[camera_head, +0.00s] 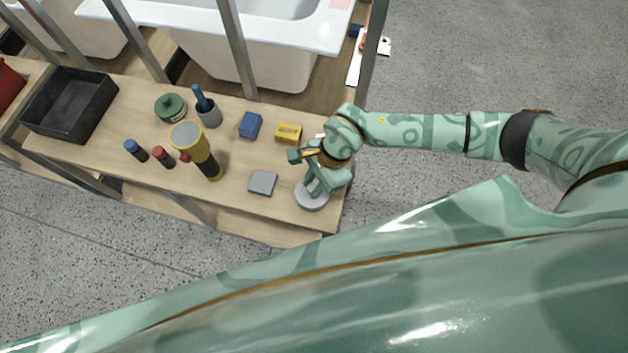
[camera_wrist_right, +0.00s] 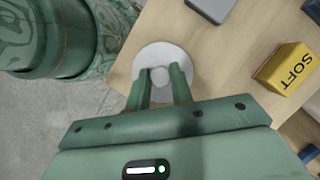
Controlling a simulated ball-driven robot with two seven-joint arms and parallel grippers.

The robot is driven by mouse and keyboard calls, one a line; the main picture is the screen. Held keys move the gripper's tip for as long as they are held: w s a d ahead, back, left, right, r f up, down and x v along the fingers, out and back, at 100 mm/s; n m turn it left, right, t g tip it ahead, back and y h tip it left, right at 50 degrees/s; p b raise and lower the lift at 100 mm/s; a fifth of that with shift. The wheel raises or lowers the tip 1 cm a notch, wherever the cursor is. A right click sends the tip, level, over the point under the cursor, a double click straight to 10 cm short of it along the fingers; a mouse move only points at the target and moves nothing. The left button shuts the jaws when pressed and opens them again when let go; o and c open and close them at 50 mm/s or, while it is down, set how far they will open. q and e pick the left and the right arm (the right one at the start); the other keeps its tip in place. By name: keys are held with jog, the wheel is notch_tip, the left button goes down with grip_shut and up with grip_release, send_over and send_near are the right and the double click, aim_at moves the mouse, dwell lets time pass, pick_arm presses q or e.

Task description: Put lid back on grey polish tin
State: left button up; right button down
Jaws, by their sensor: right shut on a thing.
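A round pale grey lid (camera_head: 306,202) with a small knob is at the front right corner of the wooden bench. It also shows in the right wrist view (camera_wrist_right: 166,51). My right gripper (camera_head: 316,187) points down over it. In the right wrist view its two fingers (camera_wrist_right: 162,75) are shut on the knob at the lid's middle. The lid looks flat and level. I cannot tell whether a grey tin body is under the lid; none shows separately. My left gripper is not in view.
A grey block (camera_head: 263,182) lies left of the lid, and a yellow block (camera_head: 289,133) marked SOFT behind it. A blue block (camera_head: 250,125), green tin (camera_head: 170,106), yellow-and-black torch-shaped thing (camera_head: 192,143) and black tray (camera_head: 70,103) stand further left. The bench edge is close to the lid.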

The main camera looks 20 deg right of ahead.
jog(key=c, duration=0.7)
grip_release()
jog(key=shift+o, duration=0.2)
jog(key=shift+r+p, duration=3)
jog(key=shift+r, duration=0.55)
grip_shut()
jog(key=shift+f, duration=0.25)
